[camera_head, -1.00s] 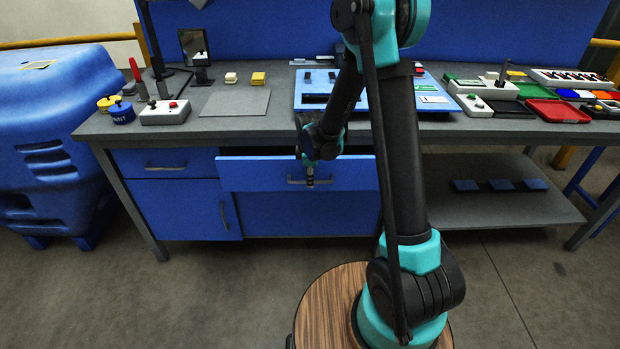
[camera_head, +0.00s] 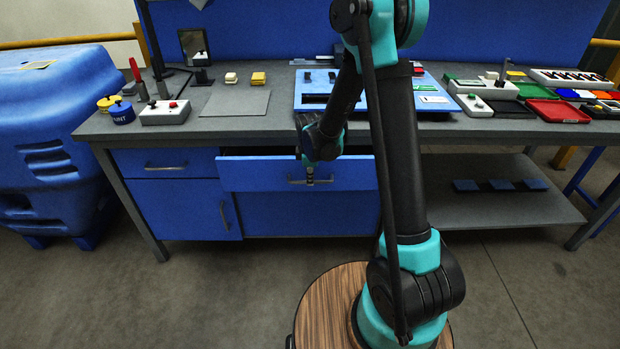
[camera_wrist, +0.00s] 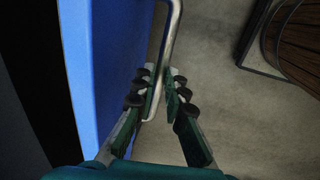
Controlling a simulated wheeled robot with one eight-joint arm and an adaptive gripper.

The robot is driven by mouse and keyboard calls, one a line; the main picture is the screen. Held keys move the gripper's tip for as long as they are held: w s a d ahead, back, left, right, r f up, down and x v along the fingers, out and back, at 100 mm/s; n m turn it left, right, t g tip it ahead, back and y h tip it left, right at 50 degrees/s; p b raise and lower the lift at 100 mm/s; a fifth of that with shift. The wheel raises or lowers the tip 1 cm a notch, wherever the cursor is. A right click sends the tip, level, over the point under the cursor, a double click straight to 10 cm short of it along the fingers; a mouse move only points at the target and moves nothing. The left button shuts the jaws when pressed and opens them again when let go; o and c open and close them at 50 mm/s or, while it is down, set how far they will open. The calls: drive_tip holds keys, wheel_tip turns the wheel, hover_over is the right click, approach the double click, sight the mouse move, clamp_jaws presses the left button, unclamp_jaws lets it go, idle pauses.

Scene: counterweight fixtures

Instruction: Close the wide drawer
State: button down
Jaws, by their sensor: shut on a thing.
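The wide drawer (camera_head: 262,173) is blue and stands a little way out of the grey workbench, with a dark gap above its front. Its metal handle (camera_head: 322,181) is a bar across the front. My gripper (camera_head: 310,181) is at the handle's middle in the head view. In the wrist view my gripper (camera_wrist: 160,78) has its fingers on both sides of the handle (camera_wrist: 172,28), shut on the bar. The blue drawer front (camera_wrist: 110,60) is to the left there. The drawer's inside is hidden.
A narrower blue drawer (camera_head: 165,162) is shut at the left, above a blue cupboard door (camera_head: 185,210). The workbench top (camera_head: 185,128) carries a button box, trays and panels. A low shelf (camera_head: 490,205) is at the right.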

drive_tip(key=w, duration=0.4)
drive_tip(key=shift+w, duration=0.35)
drive_tip(key=c, duration=1.6)
unclamp_jaws()
drive_tip(key=shift+s, duration=0.1)
drive_tip(key=shift+o, duration=0.2)
wheel_tip(320, 180, up, 12)
drive_tip(key=s, duration=0.2)
drive_tip(key=shift+s+f, duration=0.1)
drive_tip(key=shift+c, duration=0.3)
